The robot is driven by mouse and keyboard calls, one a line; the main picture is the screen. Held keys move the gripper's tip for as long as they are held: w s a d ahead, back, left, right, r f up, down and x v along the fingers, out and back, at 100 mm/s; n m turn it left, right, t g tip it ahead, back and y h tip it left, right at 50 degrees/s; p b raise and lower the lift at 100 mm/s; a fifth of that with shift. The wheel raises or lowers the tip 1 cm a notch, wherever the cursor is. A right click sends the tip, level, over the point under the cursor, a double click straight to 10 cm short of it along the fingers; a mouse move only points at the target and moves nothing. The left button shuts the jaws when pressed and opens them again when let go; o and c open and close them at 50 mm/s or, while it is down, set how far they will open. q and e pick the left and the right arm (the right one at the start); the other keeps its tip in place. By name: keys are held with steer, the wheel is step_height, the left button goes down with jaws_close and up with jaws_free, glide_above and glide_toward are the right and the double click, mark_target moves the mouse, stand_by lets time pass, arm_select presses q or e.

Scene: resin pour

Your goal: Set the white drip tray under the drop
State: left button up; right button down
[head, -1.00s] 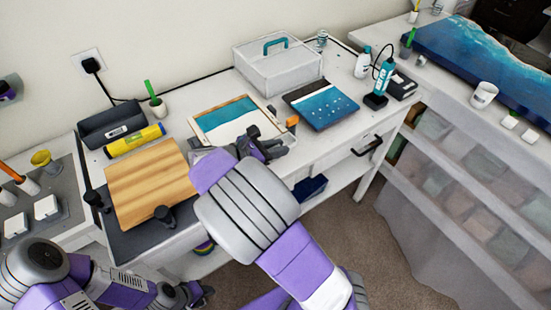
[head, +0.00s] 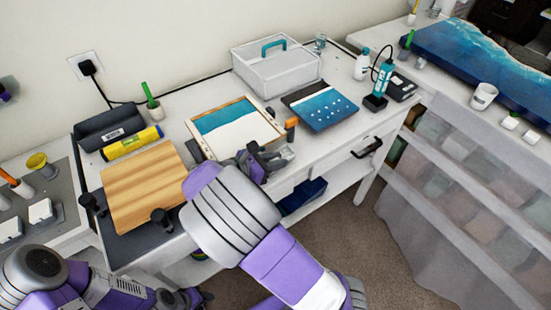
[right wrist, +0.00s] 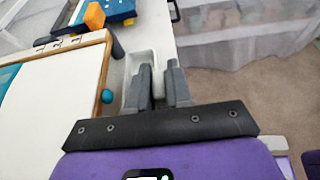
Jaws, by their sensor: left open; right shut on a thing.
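The white drip tray (right wrist: 139,66) is a small oblong tray in the right wrist view; a bit of it shows in the head view (head: 287,153). My right gripper (right wrist: 163,78) is shut on its right wall, one finger inside and one outside. It is at the table's front edge in the head view (head: 268,160). A teal drop (right wrist: 107,96) hangs at the edge of the wooden-framed panel (right wrist: 100,40), just left of the tray. The panel, teal and white, also shows in the head view (head: 243,131). My left gripper (head: 196,299) is open, low at the front left.
A blue panel (head: 320,105) lies right of the framed panel, with an orange-topped clamp (head: 291,127) between them. A wooden board (head: 148,185) with dark clamps lies left. A clear box (head: 277,68) stands behind. Open floor lies in front.

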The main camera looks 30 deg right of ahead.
steer(key=c, duration=1)
jaws_free()
steer(key=shift+c, duration=0.2)
steer(key=shift+r, duration=0.3)
steer(key=w+p+v, duration=0.1)
steer(key=p+v, duration=0.2)
steer(key=v, duration=0.9)
steer(key=shift+s+r+p, duration=0.3)
steer(key=shift+s, duration=0.15)
